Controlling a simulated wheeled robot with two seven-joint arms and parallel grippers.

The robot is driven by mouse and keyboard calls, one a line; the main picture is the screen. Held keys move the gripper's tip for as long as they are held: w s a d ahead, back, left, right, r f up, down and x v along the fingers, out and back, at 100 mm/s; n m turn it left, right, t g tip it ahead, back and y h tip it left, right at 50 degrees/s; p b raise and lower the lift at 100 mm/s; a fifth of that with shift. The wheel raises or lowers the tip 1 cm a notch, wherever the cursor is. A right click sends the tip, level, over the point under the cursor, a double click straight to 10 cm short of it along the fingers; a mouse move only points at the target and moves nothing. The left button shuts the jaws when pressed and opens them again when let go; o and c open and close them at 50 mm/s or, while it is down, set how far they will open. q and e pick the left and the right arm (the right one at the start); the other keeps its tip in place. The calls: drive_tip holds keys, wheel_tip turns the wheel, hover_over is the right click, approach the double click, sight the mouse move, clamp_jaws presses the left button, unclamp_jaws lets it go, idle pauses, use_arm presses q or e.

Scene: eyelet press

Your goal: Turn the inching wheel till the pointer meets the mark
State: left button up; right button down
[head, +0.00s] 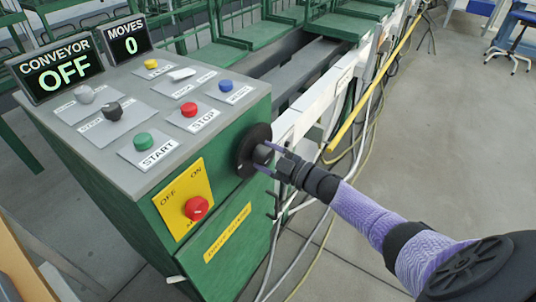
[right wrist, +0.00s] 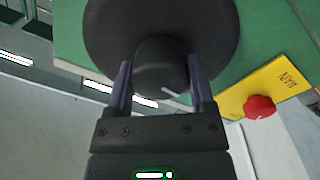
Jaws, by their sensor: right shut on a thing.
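The inching wheel appears to be the dark round disc (head: 252,148) with a central hub on the right side of the green control cabinet. It also fills the top of the right wrist view (right wrist: 105,30). My right gripper (head: 264,157) is at the hub, its two purple fingers on either side of it and shut on it. In the right wrist view the hub (right wrist: 162,62) sits between the fingers and bears a short pale line (right wrist: 172,93). I cannot make out a separate pointer or mark on the cabinet. My left gripper is not in view.
The cabinet (head: 130,200) carries a sloped panel with buttons, a display reading CONVEYOR OFF (head: 60,70) and one reading MOVES 0 (head: 127,38). A red switch (head: 197,208) on a yellow plate is near the wheel.

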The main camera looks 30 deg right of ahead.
drive_tip(key=m, duration=0.3)
drive_tip(key=shift+m+p, duration=0.3)
drive_tip(key=shift+m, duration=0.4)
unclamp_jaws()
